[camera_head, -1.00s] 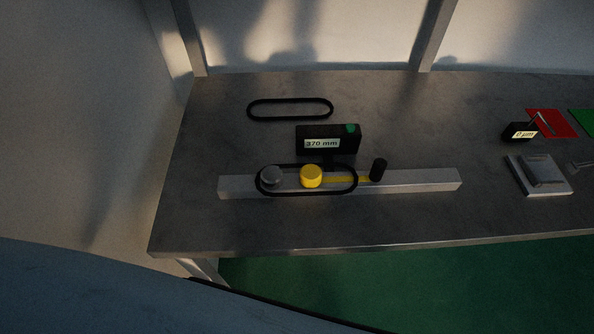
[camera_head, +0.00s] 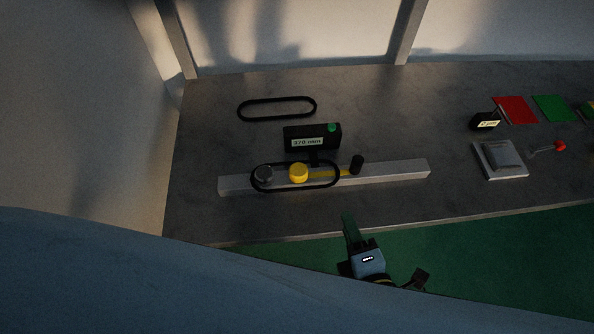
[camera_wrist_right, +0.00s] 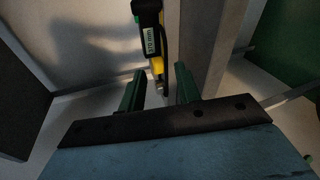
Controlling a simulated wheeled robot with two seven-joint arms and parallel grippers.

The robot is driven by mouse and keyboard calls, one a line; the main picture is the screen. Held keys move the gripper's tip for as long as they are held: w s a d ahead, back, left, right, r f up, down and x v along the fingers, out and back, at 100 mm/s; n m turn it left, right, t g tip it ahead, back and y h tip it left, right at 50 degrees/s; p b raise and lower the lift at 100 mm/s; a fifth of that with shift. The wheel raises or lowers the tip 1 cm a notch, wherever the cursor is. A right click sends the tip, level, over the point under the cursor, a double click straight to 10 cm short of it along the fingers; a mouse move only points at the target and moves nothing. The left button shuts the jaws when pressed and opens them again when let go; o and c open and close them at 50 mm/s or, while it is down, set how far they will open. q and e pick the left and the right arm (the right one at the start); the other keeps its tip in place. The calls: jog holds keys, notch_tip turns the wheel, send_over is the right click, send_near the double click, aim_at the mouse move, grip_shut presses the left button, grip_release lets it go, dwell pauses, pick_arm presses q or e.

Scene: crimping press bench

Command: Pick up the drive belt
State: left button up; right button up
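One black drive belt (camera_head: 277,101) lies flat as a long loop at the back left of the bench. A second black belt (camera_head: 322,187) loops around a grey pulley (camera_head: 264,174) and the area of a yellow pulley (camera_head: 299,173) on a metal rail (camera_head: 400,172). My right gripper (camera_head: 348,219) is at the bench's front edge, in front of the rail and apart from both belts. In the right wrist view its two green fingers (camera_wrist_right: 159,73) stand apart with nothing held between them. My left gripper is not in view.
A black display box (camera_head: 312,138) reading 370 mm, with a green button, stands between the belts. A black knob (camera_head: 357,164) rises from the rail. A metal block (camera_head: 500,160), a small gauge (camera_head: 485,122), and red (camera_head: 515,110) and green (camera_head: 554,108) mats are to the right.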

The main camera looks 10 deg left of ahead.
jog(key=x, duration=0.6)
jog(key=shift+f, duration=0.1)
jog(key=shift+s+f+x, duration=0.1)
jog(key=shift+f+x, duration=0.05)
jog(key=shift+x, duration=0.75)
jog(key=shift+s+f+x, duration=0.1)
jog(key=shift+f+x, duration=0.05)
jog(key=shift+x, duration=0.75)
jog(key=shift+s+f+x, duration=0.1)
jog(key=shift+f+x, duration=0.05)
jog(key=shift+x, duration=0.75)
jog(key=shift+a, duration=0.15)
grip_shut()
